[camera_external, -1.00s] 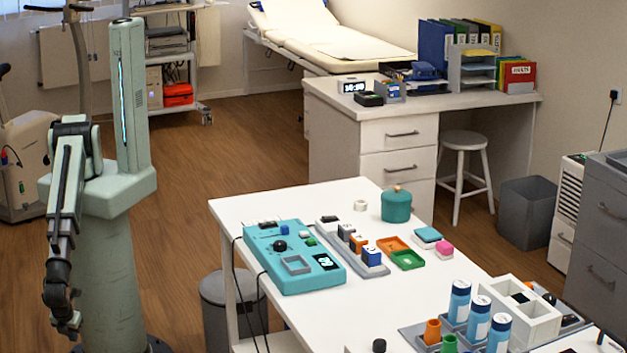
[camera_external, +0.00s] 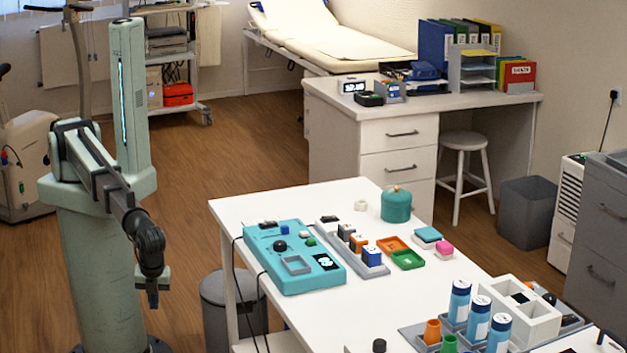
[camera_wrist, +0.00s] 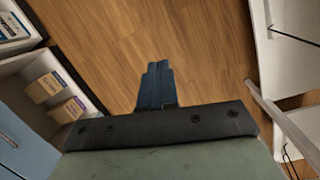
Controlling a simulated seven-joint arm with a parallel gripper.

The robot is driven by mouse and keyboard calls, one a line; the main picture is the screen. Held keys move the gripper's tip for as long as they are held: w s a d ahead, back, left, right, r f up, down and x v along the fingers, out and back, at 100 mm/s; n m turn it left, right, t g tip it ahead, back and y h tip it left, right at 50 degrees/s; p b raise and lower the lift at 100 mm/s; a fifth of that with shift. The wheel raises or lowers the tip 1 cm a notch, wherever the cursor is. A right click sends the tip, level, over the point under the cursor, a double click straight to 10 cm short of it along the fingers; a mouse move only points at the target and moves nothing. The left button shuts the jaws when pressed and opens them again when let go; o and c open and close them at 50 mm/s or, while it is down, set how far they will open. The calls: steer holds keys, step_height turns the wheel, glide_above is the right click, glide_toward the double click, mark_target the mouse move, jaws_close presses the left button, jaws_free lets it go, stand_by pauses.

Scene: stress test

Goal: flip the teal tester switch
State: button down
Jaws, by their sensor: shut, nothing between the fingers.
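The teal tester (camera_external: 297,277) lies on the white table near its left edge. On its top are a black knob (camera_external: 280,246), a blue block-like part (camera_external: 284,231), a small green part, a grey square frame (camera_external: 296,264) and a dark display. I cannot tell which part is the switch. My gripper (camera_external: 152,298) hangs to the left of the table, over the floor, well apart from the tester. In the wrist view my gripper's fingers (camera_wrist: 155,85) are together with nothing between them, above the wooden floor.
The white table (camera_external: 235,211) also bears a grey rack with cubes (camera_external: 372,257), orange and green trays (camera_external: 407,260), a teal pot (camera_external: 396,205) and blue-capped bottles (camera_external: 459,301). Dark cables hang at its left edge. A grey bin (camera_external: 222,308) stands beside it.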

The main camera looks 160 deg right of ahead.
steer(key=s+a+r+n, duration=0.1)
steer(key=s+a+r, duration=0.7)
steer(key=a+r, duration=0.15)
step_height(320, 180, up, 21)
steer(key=n+t+y, duration=0.1)
steer(key=n+y, duration=0.1)
glide_above(271, 222)
steer(key=shift+s+a, duration=0.1)
step_height(271, 222, down, 14)
steer(key=shift+f, duration=0.15)
